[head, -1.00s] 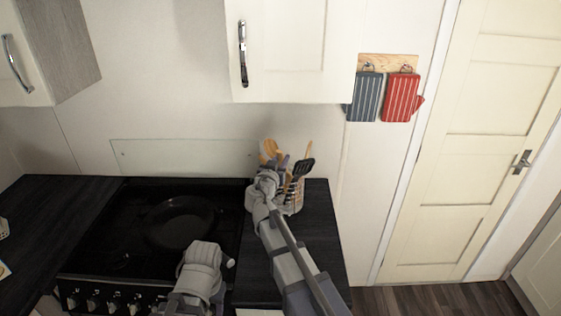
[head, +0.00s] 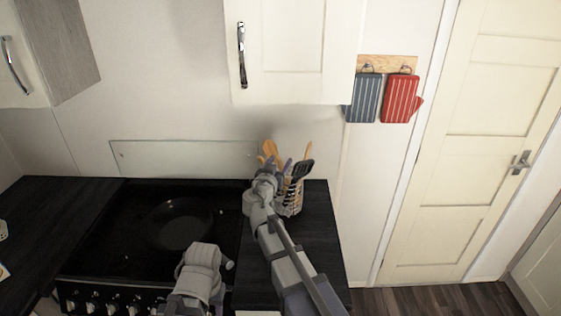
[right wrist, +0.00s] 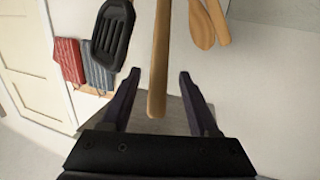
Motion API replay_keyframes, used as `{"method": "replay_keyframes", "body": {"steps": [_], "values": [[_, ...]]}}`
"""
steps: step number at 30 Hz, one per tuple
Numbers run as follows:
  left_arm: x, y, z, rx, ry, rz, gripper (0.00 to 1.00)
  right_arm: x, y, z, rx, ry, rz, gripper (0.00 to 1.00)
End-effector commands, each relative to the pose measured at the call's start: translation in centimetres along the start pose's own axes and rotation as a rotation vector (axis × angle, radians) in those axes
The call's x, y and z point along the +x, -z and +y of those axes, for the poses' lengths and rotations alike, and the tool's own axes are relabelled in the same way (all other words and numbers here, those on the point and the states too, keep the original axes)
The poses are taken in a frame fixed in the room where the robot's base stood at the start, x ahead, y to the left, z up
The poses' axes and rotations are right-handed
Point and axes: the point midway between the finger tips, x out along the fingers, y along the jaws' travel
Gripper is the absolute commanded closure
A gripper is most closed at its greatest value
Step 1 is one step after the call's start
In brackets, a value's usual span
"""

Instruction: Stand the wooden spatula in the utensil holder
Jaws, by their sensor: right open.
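The utensil holder (head: 292,201) stands on the dark counter right of the hob, with several utensils upright in it. My right gripper (head: 284,172) is at its left side in the head view, partly hiding the holder and its utensils. In the right wrist view the right gripper (right wrist: 158,76) is open. A plain wooden handle (right wrist: 158,60), which looks like the wooden spatula's, runs between its fingers with a gap on both sides. Its other end is out of that view. My left gripper is not visible; only part of that arm shows.
A black slotted turner (head: 303,168) leans right in the holder. A wooden spoon (right wrist: 201,25) is close by in the wrist view. A dark frying pan (head: 180,222) sits on the hob. A wall cupboard (head: 292,50) hangs above; oven mitts (head: 400,98) hang to the right.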

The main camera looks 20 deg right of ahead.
Motion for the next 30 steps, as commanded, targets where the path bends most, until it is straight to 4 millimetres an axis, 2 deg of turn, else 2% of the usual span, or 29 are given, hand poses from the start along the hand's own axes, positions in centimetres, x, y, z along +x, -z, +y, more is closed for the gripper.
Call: {"method": "replay_keyframes", "body": {"steps": [1,6,12,30], "values": [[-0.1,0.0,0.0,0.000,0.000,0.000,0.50,-1.2,0.0,0.1,0.000,0.002,0.000,0.39],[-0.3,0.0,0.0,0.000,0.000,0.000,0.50,-4.1,0.0,0.1,-0.001,0.002,0.000,0.39],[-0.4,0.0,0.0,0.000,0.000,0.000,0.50,-6.1,0.0,0.1,-0.001,0.001,0.000,0.39],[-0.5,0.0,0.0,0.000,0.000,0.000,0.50,-6.5,0.0,0.0,0.000,0.000,0.000,0.39]]}}
